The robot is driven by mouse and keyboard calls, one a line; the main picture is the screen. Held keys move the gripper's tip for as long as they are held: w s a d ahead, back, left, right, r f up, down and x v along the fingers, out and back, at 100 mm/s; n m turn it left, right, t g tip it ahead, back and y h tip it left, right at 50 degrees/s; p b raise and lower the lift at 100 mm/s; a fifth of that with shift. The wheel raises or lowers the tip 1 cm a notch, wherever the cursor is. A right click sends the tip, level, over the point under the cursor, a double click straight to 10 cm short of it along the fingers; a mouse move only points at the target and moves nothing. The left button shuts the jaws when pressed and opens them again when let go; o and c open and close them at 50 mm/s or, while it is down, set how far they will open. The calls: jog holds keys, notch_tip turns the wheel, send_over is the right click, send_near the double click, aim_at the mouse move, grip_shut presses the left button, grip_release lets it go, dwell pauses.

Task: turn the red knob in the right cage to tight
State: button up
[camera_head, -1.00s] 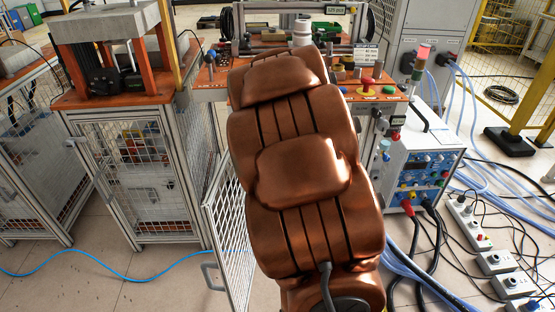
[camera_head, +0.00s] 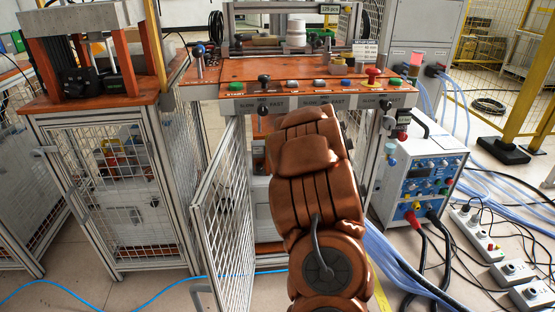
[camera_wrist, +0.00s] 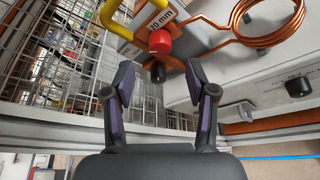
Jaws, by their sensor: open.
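A red knob (camera_wrist: 159,42) shows at the top middle of the wrist view, beside a "10 mm" label (camera_wrist: 163,18). I cannot tell how far the knob is from the fingers. In the head view my gripper is hidden by my arm, which reaches into the cabinet under the orange bench (camera_head: 300,68).
A copper coil (camera_wrist: 268,25) is right of the knob, and a yellow pipe (camera_wrist: 118,22) is left of it. Wire mesh (camera_wrist: 55,55) borders the left side. In the head view an open mesh door (camera_head: 222,225) stands left of my arm, and a power unit (camera_head: 425,175) stands right.

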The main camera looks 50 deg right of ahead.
jog(key=b+x, duration=0.1)
jog(key=x, duration=0.5)
jog(key=shift+f, duration=0.1)
grip_shut()
dwell(0.4)
